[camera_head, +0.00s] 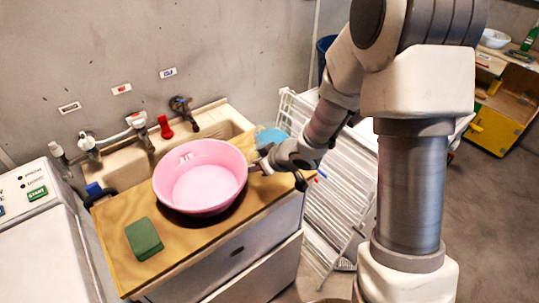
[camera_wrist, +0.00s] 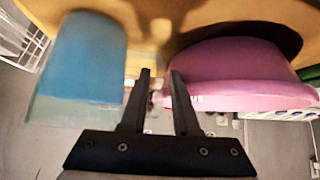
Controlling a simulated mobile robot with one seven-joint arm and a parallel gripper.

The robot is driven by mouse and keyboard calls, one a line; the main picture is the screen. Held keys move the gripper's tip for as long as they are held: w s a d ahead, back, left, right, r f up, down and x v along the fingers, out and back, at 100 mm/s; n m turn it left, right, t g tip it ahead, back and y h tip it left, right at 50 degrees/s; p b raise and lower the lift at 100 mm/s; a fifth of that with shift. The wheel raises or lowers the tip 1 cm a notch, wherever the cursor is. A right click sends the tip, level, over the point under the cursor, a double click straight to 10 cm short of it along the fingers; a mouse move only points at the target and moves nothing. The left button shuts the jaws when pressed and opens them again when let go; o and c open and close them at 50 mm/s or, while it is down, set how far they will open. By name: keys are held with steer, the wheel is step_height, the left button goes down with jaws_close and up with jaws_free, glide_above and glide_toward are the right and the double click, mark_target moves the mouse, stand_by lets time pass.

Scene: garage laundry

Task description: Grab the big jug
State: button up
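A big round pink tub (camera_head: 200,178) stands on the wooden counter; it is the largest vessel in view, and no clearly jug-shaped thing shows. It also fills the right of the wrist view (camera_wrist: 235,75). My gripper (camera_head: 262,164) is at the tub's right side, close to the rim. In the wrist view, its two black fingers (camera_wrist: 161,75) are apart with a gap between them. The right finger overlaps the tub's edge, and a little pink shows in the gap; I cannot tell whether they touch.
A blue object (camera_wrist: 85,60) is left of my fingers in the wrist view; it also shows behind my gripper (camera_head: 270,137). A green block (camera_head: 144,239) lies on the counter. A sink with taps (camera_head: 181,104) is behind. A white drying rack (camera_head: 340,190) stands right of the counter.

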steer(key=shift+w+a+f, duration=0.35)
steer(key=shift+f, duration=0.15)
jaws_close()
stand_by(1.0)
steer(key=shift+r, duration=0.1)
